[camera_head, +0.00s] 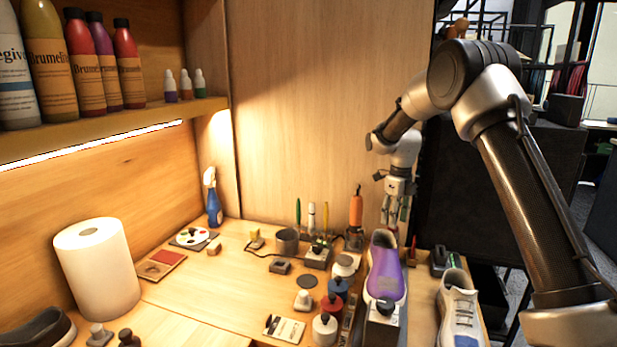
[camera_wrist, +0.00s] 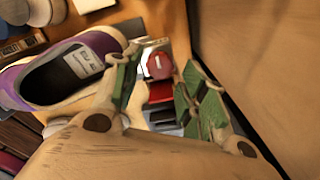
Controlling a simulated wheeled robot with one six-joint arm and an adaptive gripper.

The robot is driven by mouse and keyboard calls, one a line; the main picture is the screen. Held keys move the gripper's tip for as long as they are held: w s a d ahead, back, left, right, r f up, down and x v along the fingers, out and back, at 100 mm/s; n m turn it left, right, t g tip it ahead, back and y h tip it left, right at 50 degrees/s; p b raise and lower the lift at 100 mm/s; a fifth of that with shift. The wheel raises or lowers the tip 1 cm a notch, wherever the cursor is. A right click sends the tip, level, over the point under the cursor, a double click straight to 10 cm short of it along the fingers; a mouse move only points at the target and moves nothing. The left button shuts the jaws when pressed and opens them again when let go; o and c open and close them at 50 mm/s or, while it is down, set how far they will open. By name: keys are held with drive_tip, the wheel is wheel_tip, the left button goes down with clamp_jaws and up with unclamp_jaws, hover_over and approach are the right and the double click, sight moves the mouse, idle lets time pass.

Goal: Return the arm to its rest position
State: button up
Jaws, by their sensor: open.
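My gripper (camera_head: 396,212) hangs from my arm at the back right of the workbench, pointing down, in the head view. Its fingers stand apart with nothing held between them. In the wrist view my gripper (camera_wrist: 160,92) shows its two green-padded fingers spread, with a gap between. A purple sneaker (camera_head: 385,268) sits on a stand just in front of and below my gripper. It also shows in the wrist view (camera_wrist: 97,42), to the left of the fingers. Whether a finger touches the sneaker I cannot tell.
An orange-handled tool (camera_head: 356,208) stands left of my gripper. A white sneaker (camera_head: 460,310) lies at the right edge. Several bottles and small jars, including a red one (camera_head: 337,287), stand left of the purple sneaker. A wooden panel (camera_head: 325,110) rises behind the bench.

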drive_tip(key=s+d+r+n+t, duration=0.1)
drive_tip(key=s+d+r+n, duration=0.2)
drive_tip(key=s+r+n, duration=0.5)
drive_tip(key=s+d+r+n+t, duration=0.1)
drive_tip(key=s+d+r+n, duration=0.25)
drive_tip(key=s+r, duration=0.7)
drive_tip(key=s+d+n+t, duration=0.2)
drive_tip(key=s+n, duration=1.4)
drive_tip(key=s, duration=0.9)
drive_tip(key=shift+d+r, duration=0.35)
drive_tip(key=shift+d, duration=0.05)
drive_tip(key=shift+w, duration=0.15)
